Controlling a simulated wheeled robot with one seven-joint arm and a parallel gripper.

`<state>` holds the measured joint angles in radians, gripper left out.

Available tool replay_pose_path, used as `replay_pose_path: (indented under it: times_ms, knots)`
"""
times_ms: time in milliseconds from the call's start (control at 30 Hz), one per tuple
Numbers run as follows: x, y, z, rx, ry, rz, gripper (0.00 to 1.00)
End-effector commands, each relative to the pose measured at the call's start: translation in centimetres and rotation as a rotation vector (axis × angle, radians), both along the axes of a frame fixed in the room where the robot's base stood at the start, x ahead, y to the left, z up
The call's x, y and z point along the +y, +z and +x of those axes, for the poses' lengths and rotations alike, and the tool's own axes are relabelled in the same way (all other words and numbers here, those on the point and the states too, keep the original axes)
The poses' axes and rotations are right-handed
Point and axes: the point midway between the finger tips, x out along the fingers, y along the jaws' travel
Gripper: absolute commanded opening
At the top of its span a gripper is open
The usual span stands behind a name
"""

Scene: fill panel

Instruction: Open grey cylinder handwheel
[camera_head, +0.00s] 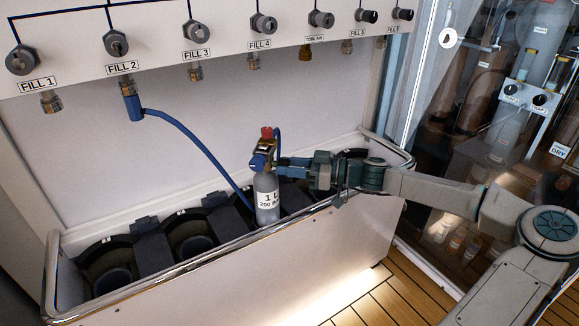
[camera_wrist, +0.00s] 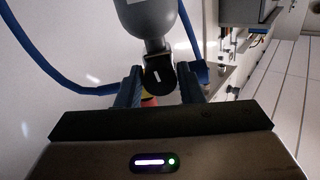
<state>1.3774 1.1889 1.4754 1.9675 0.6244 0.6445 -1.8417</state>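The grey cylinder (camera_head: 267,200), labelled "1 L 200 bar", stands upright in the filling trough, with a valve and a red part (camera_head: 266,133) on top. In the wrist view the grey cylinder (camera_wrist: 152,15) is at the top, upside down. Its black round handwheel (camera_wrist: 160,76) with a white mark faces the camera. My gripper (camera_head: 281,162) reaches the valve from the right. In the wrist view my gripper's (camera_wrist: 160,76) blue fingers stand on both sides of the handwheel, with narrow gaps apparent. The handwheel is hard to make out in the head view.
A blue hose (camera_head: 185,136) runs from the FILL 2 outlet down towards the cylinder. The trough (camera_head: 140,287) has several dark round holders. The fill panel (camera_head: 145,42) with several knobs hangs above. A glass door (camera_head: 440,90) stands at right.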

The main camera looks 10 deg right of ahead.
Motion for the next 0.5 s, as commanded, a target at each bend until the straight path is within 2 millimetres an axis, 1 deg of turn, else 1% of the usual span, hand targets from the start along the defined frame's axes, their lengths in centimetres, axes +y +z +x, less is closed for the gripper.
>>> replay_pose_path:
  times_ms: [33, 67, 333, 433, 500]
  knots:
    - [0.0, 0.0, 0.0, 0.0, 0.0, 0.0, 0.49]
    - [0.0, 0.0, 0.0, 0.0, 0.0, 0.0, 0.52]
    - [-0.1, 0.0, 0.0, 0.001, 0.0, 0.0, 0.52]
    - [-0.7, 0.1, -0.2, 0.001, -0.003, 0.001, 0.52]
    - [-1.5, 0.2, -0.6, 0.0, -0.003, 0.002, 0.52]
